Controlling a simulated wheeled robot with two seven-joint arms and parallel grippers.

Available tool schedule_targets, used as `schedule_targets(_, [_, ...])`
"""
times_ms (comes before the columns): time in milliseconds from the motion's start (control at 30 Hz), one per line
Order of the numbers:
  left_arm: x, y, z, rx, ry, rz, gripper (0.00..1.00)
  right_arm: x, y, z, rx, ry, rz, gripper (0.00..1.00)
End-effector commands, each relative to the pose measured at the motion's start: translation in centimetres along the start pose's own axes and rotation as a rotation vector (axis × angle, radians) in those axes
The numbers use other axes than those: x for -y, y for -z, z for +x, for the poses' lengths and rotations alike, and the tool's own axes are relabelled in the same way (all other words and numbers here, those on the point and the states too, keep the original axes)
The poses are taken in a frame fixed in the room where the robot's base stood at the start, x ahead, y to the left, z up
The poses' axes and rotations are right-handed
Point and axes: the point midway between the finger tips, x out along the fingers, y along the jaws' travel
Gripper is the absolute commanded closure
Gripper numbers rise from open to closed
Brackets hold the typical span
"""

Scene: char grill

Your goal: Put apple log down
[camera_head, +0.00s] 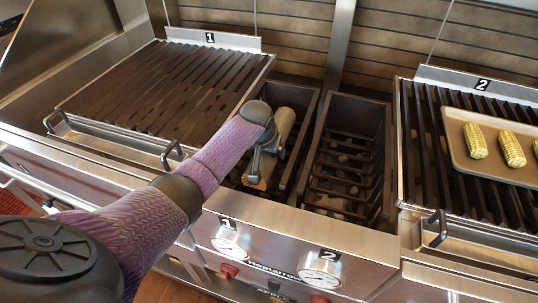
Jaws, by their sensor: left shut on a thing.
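The apple log (285,122) is a light tan wooden cylinder, seen in the head view at the middle. My left gripper (262,166) is shut on it and partly hides it. The log is at the left of the two open fireboxes (307,104), over or inside it; I cannot tell whether it touches the bars below. My right gripper is not in view.
Grill grate 1 (150,95) with a front handle lies at the left. The second firebox (345,150) has bars and pale lumps inside. Grate 2 (425,150) at the right bears a tray (459,160) with several corn cobs.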

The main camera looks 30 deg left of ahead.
Motion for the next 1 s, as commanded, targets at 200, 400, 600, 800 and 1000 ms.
schedule_targets(200, [0.0, -0.2, 0.7, -0.003, -0.001, 0.001, 1.00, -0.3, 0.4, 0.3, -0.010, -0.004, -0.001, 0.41])
schedule_targets(400, [0.0, -0.4, 1.0, 0.000, 0.000, 0.001, 0.01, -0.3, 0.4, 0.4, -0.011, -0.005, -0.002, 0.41])
schedule_targets(600, [0.0, -0.4, 1.0, 0.000, 0.000, 0.001, 0.00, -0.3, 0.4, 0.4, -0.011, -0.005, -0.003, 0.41])
schedule_targets(800, [0.0, -0.1, -1.3, -0.003, -0.001, 0.002, 0.00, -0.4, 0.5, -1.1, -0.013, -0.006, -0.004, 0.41])
schedule_targets(1000, [0.0, 0.0, -6.5, -0.004, -0.001, 0.002, 0.00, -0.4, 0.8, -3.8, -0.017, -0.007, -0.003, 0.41])
